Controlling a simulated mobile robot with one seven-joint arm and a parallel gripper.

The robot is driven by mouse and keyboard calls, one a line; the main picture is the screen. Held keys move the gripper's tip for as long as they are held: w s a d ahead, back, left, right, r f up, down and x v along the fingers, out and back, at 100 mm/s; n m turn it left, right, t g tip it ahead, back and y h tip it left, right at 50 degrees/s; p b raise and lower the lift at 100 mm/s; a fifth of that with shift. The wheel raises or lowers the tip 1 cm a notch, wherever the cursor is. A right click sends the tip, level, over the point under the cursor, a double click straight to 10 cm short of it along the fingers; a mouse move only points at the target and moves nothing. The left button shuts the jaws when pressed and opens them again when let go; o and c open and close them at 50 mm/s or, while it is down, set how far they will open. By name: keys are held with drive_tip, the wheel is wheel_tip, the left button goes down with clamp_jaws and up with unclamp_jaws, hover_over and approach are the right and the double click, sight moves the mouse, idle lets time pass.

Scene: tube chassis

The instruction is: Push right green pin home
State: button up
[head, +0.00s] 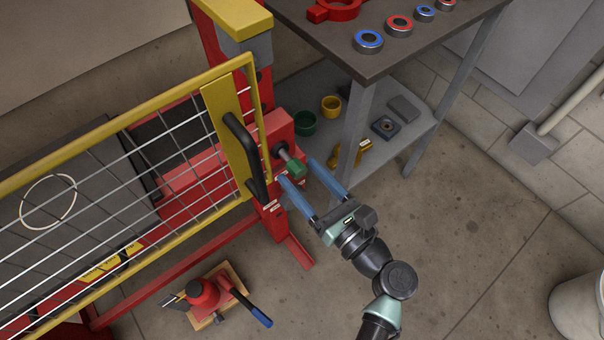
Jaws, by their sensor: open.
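The green pin (295,167) sits at the right post of the red frame (279,128), beside the black handle of the wire gate. A grey shaft shows between its green head and the red post, so part of it stands out of the post. My gripper (294,170) is open, with its two long blue fingers reaching up-left toward the pin. One fingertip is just below the green head and the other is to its right. I cannot tell whether either finger touches it. The hole behind the pin is hidden.
The yellow-edged wire gate (240,130) with its black handle (245,155) is close on the left. A grey workbench (400,70) with bearings stands behind, its lower shelf holding cups and blocks.

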drive_tip(key=shift+w+a, duration=0.25)
drive_tip(key=shift+w, duration=0.15)
drive_tip(key=shift+c, duration=0.3)
clamp_jaws()
idle(0.9)
